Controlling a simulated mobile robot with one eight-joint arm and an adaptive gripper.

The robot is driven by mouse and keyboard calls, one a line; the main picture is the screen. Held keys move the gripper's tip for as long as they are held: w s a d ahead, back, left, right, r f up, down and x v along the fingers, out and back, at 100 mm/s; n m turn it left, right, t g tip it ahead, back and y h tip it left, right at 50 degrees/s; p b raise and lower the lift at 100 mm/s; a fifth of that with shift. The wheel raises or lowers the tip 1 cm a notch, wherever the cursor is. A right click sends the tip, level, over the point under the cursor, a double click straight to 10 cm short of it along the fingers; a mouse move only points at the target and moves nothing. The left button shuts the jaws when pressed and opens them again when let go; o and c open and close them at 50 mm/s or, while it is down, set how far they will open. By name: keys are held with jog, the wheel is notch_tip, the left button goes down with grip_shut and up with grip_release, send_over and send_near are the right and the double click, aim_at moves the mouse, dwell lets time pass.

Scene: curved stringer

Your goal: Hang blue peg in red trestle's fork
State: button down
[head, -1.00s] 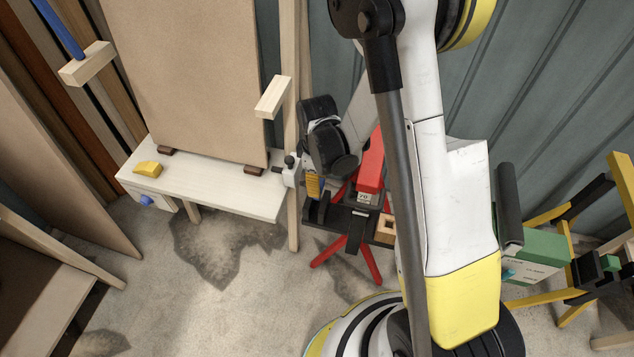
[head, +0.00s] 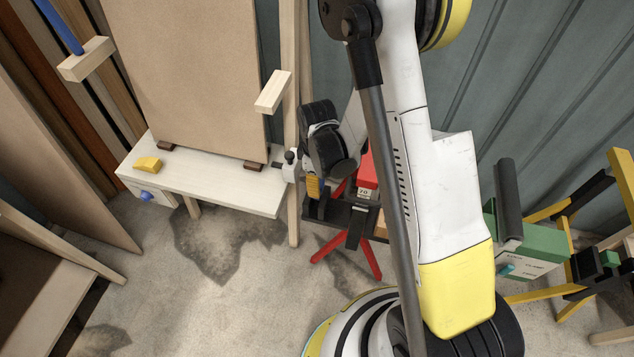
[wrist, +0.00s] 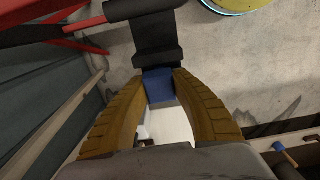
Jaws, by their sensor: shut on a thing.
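The red trestle (head: 368,172) stands on splayed red legs right of the white bench, partly hidden behind my arm. Black parts with upright pieces (head: 318,209), which look like its fork, sit at its left side. My gripper (head: 313,187) is just above these black parts, fingers pointing down. In the wrist view my gripper (wrist: 160,77) is shut on the blue peg (wrist: 158,87), whose blue part shows between the ochre fingertips. A black bracket (wrist: 157,52) lies right beyond the peg there. I cannot tell whether they touch. The head view hides the peg.
The white bench (head: 225,192) with a yellow block (head: 148,164) and a tall brown board (head: 185,80) stands to the left. A wooden post (head: 293,215) rises close beside my gripper. A green box (head: 535,250) on a yellow-and-black stand is at right. Bare floor lies in front.

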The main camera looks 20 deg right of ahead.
jog(key=shift+f, duration=1.55)
jog(key=c, duration=1.1)
grip_release()
jog(key=shift+o, duration=0.2)
notch_tip(320, 180, up, 12)
